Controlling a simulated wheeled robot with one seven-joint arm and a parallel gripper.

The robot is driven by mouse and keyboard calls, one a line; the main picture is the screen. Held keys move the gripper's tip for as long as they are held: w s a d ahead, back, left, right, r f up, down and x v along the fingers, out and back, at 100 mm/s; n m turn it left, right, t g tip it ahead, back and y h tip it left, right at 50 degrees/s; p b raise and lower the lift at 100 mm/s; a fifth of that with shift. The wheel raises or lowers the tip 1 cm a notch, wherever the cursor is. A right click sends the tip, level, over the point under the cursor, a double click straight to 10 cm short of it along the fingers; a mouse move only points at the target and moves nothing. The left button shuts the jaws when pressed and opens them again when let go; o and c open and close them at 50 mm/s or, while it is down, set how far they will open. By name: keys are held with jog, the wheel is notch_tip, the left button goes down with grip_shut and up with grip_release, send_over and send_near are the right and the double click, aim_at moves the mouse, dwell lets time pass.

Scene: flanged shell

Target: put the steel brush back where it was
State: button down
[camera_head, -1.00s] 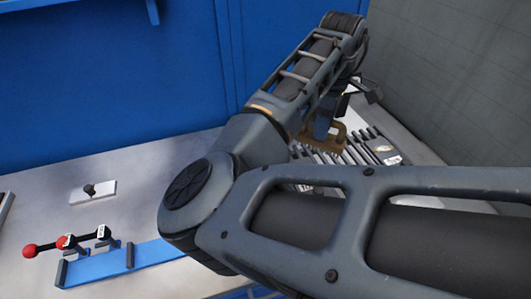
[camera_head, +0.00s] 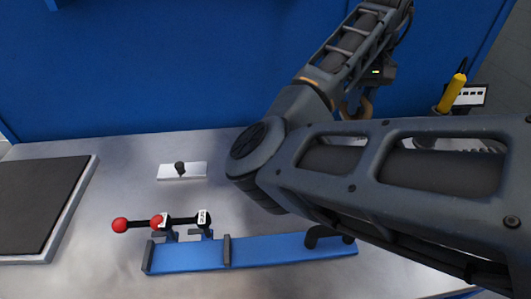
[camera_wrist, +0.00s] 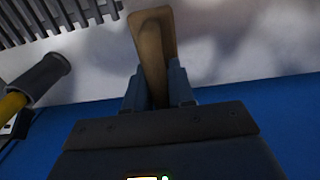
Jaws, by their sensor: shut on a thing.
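The steel brush, seen as a tan wooden piece (camera_wrist: 152,55), is held between the fingers of my gripper (camera_wrist: 158,88) in the wrist view. Its bristles cannot be made out there. In the head view a small brown part of the brush (camera_head: 366,104) shows behind my arm, in front of the blue back wall. My gripper is shut on it, with grey bench surface beyond. My arm hides most of the gripper and the bench below it in the head view.
A yellow-handled tool (camera_head: 453,92) stands in a grey holder (camera_wrist: 45,77) at the right. A slatted rack (camera_wrist: 55,18) lies nearby. A white plate (camera_head: 195,171) and dark panel (camera_head: 38,205) lie left.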

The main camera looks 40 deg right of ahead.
jog(key=shift+w+a+f, duration=1.4)
jog(key=shift+w+f, duration=0.1)
jog(key=shift+f, duration=0.35)
jog(key=shift+w+a+f, duration=1.4)
jog(key=shift+w+f, duration=0.05)
jog(key=shift+f, duration=0.35)
jog(key=shift+w+a+f, duration=1.4)
jog(key=shift+w+f, duration=0.1)
jog(key=shift+f, duration=0.35)
jog(key=shift+f, duration=0.1)
jog(key=c, duration=1)
grip_release()
jog(key=shift+o, duration=0.2)
notch_tip(320, 180, up, 12)
